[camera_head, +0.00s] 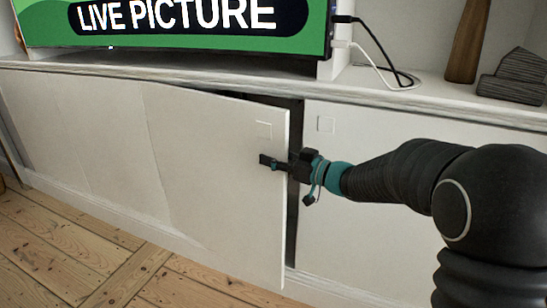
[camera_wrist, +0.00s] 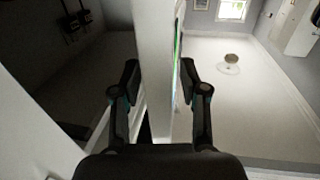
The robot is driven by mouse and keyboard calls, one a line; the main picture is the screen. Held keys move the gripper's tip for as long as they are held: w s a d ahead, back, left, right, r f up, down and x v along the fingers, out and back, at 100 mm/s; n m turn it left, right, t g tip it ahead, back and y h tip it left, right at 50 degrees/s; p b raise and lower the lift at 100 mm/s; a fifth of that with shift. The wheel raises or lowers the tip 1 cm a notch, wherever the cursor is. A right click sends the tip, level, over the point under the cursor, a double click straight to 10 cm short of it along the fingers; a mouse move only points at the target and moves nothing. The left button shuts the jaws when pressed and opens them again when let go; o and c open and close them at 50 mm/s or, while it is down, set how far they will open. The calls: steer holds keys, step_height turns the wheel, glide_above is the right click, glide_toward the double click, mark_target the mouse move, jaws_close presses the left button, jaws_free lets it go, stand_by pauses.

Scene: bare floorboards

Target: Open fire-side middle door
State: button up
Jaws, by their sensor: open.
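The middle door (camera_head: 215,170) is a white cabinet door under the TV. It stands partly open, its right edge swung out from the cabinet front, with a dark gap (camera_head: 292,225) beside it. My gripper (camera_head: 270,162) is at the door's free right edge, with one finger showing in front of the door face. In the wrist view the door's edge (camera_wrist: 155,35) stands between my two spread fingers (camera_wrist: 159,78). I cannot tell whether either finger touches it. The cabinet's inside is mostly hidden and dark.
Another white door (camera_head: 365,205) is shut on the right, behind my arm. A shelf ledge (camera_head: 440,98) runs above the doors, bearing a TV (camera_head: 180,30), cables (camera_head: 395,70) and dark ornaments (camera_head: 515,78). Bare floorboards (camera_head: 65,245) lie clear in front at the left.

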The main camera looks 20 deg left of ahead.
jaws_close()
steer(key=shift+a, duration=0.1)
